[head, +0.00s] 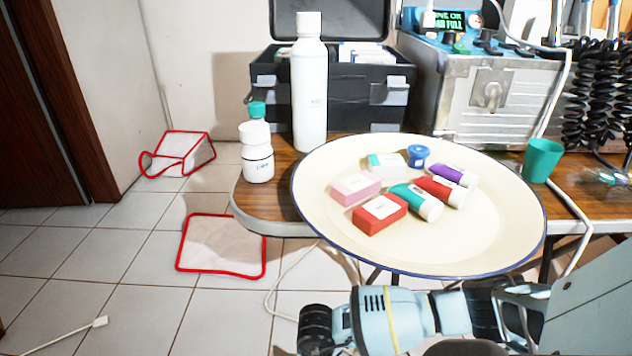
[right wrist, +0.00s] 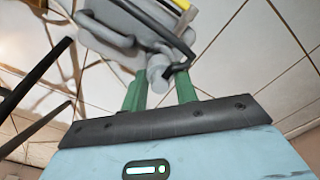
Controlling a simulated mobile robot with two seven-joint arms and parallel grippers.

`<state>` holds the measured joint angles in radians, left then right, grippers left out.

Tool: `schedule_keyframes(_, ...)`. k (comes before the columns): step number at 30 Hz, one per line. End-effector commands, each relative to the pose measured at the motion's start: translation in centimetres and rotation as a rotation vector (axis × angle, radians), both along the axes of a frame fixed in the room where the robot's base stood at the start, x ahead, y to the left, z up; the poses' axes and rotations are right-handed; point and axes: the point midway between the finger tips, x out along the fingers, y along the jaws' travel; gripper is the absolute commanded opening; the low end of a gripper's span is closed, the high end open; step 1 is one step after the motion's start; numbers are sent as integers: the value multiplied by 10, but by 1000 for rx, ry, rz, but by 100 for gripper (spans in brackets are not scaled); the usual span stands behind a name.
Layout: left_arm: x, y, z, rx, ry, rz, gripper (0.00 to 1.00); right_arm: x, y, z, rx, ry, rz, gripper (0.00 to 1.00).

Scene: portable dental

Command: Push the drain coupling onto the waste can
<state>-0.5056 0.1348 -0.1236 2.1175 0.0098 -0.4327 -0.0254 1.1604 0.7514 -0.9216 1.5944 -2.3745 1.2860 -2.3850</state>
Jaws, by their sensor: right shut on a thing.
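In the right wrist view my right gripper (right wrist: 160,92) has its two green fingers closed on a small grey cylindrical piece (right wrist: 157,75), which looks like the drain coupling. Beyond it are a larger grey rounded body and a curved black bar; I cannot tell whether these join the held piece. I cannot make out the waste can for certain in either view. In the head view, light-blue and black arm parts that look like mine cross the bottom right, in front of the table. The right fingertips cannot be made out there. My left gripper is not in view.
A cream tray (head: 490,235) with several small boxes and tubes overhangs the wooden table (head: 262,205). White bottles (head: 309,90), a black case (head: 270,75), a metal unit (head: 465,100) and a green cup (head: 542,160) stand around it. Red-edged cloths (head: 222,245) and a cable lie on the tiled floor.

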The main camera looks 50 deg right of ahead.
Motion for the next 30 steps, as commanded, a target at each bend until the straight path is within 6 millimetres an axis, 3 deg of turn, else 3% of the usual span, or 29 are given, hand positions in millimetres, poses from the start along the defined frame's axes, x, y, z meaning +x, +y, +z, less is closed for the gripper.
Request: schedule_keyframes(30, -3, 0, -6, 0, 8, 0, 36, 0, 0, -7, 0, 0, 1, 7)
